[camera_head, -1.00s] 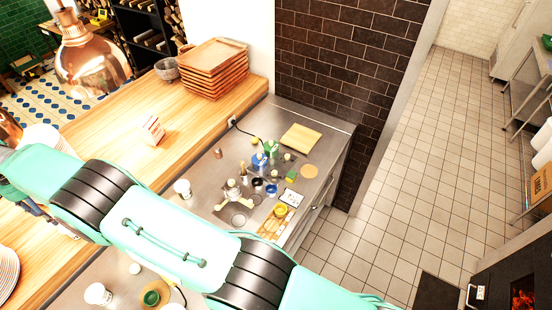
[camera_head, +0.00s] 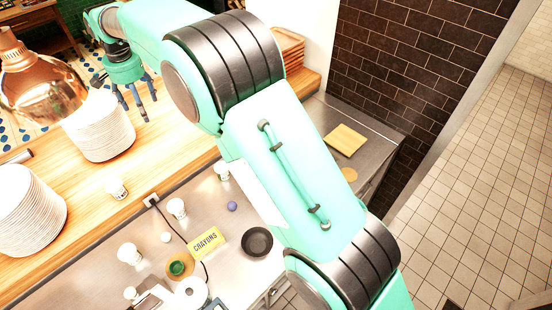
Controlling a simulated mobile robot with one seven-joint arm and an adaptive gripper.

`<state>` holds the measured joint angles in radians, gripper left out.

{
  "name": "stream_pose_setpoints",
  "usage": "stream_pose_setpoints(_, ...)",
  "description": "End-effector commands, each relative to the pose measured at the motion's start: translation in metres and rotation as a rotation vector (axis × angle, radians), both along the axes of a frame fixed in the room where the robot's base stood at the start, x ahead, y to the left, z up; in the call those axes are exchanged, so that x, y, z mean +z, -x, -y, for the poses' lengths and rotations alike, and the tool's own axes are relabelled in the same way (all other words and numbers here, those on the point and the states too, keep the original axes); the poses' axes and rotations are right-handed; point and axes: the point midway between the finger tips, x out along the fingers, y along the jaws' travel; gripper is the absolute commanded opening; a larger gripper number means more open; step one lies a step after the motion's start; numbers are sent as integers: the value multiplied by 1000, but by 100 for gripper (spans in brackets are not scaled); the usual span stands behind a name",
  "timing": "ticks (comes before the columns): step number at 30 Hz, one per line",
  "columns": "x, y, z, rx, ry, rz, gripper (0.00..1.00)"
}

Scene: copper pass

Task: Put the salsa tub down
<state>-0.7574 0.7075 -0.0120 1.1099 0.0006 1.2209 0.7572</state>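My gripper (camera_head: 140,106) is at the upper left, above the wooden pass and just right of a plate stack. Its dark fingers point down and stand apart, with nothing visible between them. I cannot pick out the salsa tub for certain. A small white cup-like tub (camera_head: 115,188) stands on the wooden pass, below and left of my gripper. Similar white cups stand on the steel counter, one near the pass edge (camera_head: 177,208) and one lower left (camera_head: 130,254). My arm hides much of the middle of the counter.
Plate stacks (camera_head: 100,128) (camera_head: 28,215) stand on the wooden pass (camera_head: 160,150). A copper lamp (camera_head: 40,90) hangs at the left. The steel counter (camera_head: 215,215) holds a yellow crayons box (camera_head: 206,242), a dark bowl (camera_head: 257,241) and a cable. A wooden board (camera_head: 346,140) lies at the back.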

Motion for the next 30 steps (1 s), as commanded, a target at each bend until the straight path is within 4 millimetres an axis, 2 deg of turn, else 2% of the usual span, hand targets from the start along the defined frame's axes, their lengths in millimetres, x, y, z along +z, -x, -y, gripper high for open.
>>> stream_pose_setpoints(1, 15, -4, 20, -4, -5, 8, 73)
stream_pose_setpoints(3, 32, -6, 44, -5, -10, 18, 73)
stream_pose_setpoints(8, 67, -8, 100, -4, -21, 43, 73)
stream_pose_setpoints(14, 105, -1, 170, -5, -30, 74, 73)
stream_pose_setpoints(23, 150, 27, 274, -7, -38, 124, 73)
stream_pose_setpoints(30, 175, 62, 351, -9, -38, 166, 73)
